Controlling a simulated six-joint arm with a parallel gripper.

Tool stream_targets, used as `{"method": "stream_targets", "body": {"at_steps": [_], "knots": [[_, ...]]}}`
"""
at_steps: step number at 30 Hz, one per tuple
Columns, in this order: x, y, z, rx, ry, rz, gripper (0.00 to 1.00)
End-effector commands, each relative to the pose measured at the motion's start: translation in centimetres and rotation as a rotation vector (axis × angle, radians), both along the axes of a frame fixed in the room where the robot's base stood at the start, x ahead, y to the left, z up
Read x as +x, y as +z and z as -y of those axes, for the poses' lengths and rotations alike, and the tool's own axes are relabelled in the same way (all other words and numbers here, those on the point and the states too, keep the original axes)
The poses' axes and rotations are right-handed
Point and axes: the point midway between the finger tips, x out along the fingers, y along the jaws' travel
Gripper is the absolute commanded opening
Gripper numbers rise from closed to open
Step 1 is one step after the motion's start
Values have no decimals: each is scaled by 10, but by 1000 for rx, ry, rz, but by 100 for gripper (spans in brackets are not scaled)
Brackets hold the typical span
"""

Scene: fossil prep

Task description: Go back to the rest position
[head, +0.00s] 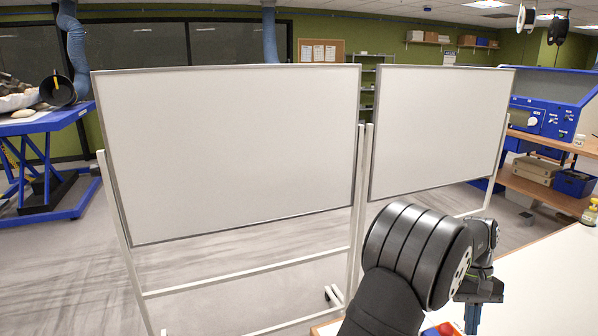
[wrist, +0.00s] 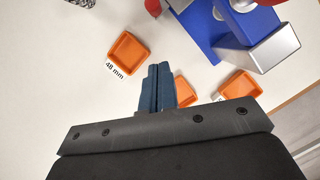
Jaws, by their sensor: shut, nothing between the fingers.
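My gripper (wrist: 157,88) is shut and empty in the wrist view, its two blue fingers side by side above the white bench. In the head view my gripper (head: 472,318) points down at the lower right, over the bench, with its tips near or past the frame's bottom edge. My arm fills the lower middle right of that view and hides part of the bench.
In the wrist view an orange tray (wrist: 127,53) marked 48 mm and another orange tray (wrist: 241,86) lie on the bench (wrist: 60,60). A third orange piece is partly behind the fingers. A blue and silver device (wrist: 240,35) stands at upper right. Whiteboards (head: 230,150) stand behind.

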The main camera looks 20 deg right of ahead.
Motion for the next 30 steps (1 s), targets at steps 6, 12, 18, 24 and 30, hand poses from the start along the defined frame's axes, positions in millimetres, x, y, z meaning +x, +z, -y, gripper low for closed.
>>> {"method": "stream_targets", "body": {"at_steps": [6,12,18,24,30], "knots": [[12,34,6,0,0,0,0],[-3,-8,-2,3,0,-2,0],[-17,-45,-10,3,0,-2,0],[-47,-57,-25,1,-3,-2,0],[-32,-59,-31,3,4,-4,0]]}}
